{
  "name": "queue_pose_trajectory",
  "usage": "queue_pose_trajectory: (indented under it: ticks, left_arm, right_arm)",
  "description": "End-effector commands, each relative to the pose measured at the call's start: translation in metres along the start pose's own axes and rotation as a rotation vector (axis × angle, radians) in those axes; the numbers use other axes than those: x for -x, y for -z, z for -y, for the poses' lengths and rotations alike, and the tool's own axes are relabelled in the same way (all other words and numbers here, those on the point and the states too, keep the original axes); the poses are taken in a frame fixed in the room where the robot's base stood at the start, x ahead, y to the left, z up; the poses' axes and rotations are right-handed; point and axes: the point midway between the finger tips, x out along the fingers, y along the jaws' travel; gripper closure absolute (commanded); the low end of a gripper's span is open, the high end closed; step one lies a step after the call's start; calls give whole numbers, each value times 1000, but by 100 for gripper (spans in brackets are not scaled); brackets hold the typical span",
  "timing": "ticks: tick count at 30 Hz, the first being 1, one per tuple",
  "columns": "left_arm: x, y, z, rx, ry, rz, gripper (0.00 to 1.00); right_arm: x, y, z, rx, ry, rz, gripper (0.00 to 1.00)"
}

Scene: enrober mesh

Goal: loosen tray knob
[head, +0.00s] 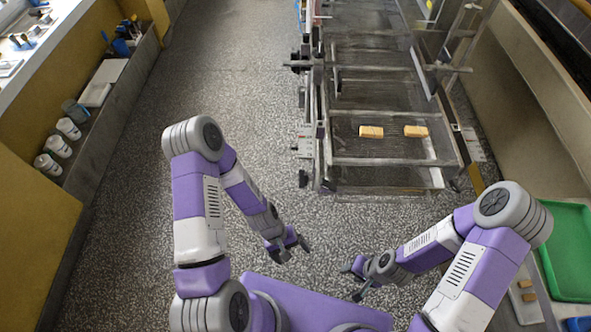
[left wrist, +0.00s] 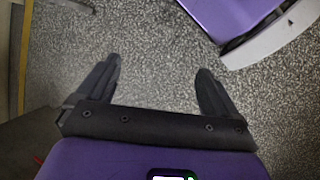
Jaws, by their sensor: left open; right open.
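The enrober (head: 385,120), a metal frame with a wire mesh belt, stands ahead at the upper right of the head view. Dark knob-like parts stick out from its left side: one further back (head: 299,66) and one near the front corner (head: 303,178). I cannot tell which is the tray knob. My left gripper (head: 294,250) is open and empty over the floor, short of the machine; its spread fingers (left wrist: 157,72) show only floor between them in the left wrist view. My right gripper (head: 351,283) is open and empty, also over the floor, apart from the machine.
Two tan bars (head: 371,131) (head: 416,131) lie on the mesh. A green tray (head: 568,250) is on the right-hand counter. White containers (head: 58,146) stand on a ledge at the left. The speckled floor (head: 225,90) between ledge and machine is clear.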

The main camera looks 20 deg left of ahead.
Motion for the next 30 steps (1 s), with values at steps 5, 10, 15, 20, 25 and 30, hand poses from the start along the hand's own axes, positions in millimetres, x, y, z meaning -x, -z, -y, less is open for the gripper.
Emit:
queue_pose_trajectory:
  ticks: [5,10,15,20,25,30]
  left_arm:
    - [13,33,-19,456,-155,244,6]
    - [62,78,-50,783,-419,512,6]
    - [127,123,-62,927,-686,725,6]
    - [170,147,-60,958,-841,838,6]
    - [182,151,-66,956,-889,877,6]
    - [171,145,-90,956,-887,880,6]
  right_arm:
    - [-4,0,-2,-1,-1,1,57]
    - [-6,0,-3,-1,-1,0,57]
    - [-8,0,-3,-1,0,0,57]
    - [-8,1,-3,-1,0,0,57]
    - [-10,1,-4,-1,0,0,57]
    - [-13,1,-5,-1,0,0,57]
